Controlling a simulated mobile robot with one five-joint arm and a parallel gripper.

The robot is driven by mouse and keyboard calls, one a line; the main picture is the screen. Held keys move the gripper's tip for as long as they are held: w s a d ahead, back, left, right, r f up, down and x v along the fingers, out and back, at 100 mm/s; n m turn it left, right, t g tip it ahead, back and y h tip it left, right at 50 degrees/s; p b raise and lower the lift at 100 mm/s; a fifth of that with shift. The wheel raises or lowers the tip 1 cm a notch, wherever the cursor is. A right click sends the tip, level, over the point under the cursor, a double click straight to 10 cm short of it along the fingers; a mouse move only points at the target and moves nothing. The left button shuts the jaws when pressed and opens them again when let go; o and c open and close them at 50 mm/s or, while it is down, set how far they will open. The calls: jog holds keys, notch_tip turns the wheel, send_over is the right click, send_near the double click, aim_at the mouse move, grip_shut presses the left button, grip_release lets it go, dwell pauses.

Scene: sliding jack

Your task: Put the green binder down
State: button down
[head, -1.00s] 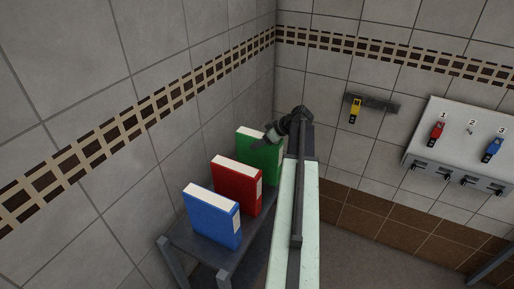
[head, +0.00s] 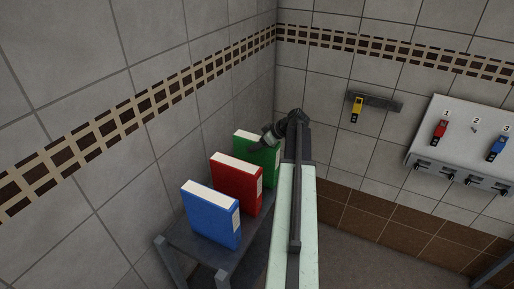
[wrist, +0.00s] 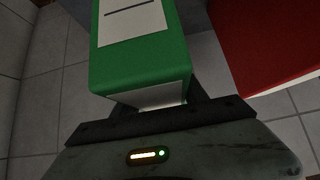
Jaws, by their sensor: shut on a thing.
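The green binder (head: 266,168) stands upright at the far end of the dark bench, behind the red binder. In the wrist view the green binder (wrist: 142,62) fills the upper middle, with its white label facing the camera. My gripper (head: 262,146) is at the upper part of the green binder in the head view. It is shut on the binder, whose near end lies against the dark jaws in the wrist view. The binder's bottom is partly hidden behind the red binder, so I cannot tell whether it touches the bench.
The red binder (head: 235,184) and the blue binder (head: 210,215) stand upright on the bench (head: 181,243). The red binder is close beside the green one. A tiled wall is to the left. A panel with numbered jacks (head: 463,145) and a yellow plug (head: 357,110) are at right.

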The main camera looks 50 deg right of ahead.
jog(key=shift+f, duration=0.15)
jog(key=c, duration=0.6)
grip_release()
jog(key=p+v, duration=0.5)
jog(key=v, duration=0.3)
jog(key=shift+w+a, duration=0.1)
jog(key=shift+w, duration=0.1)
jog(key=shift+s+p, duration=0.15)
jog(key=shift+p, duration=0.15)
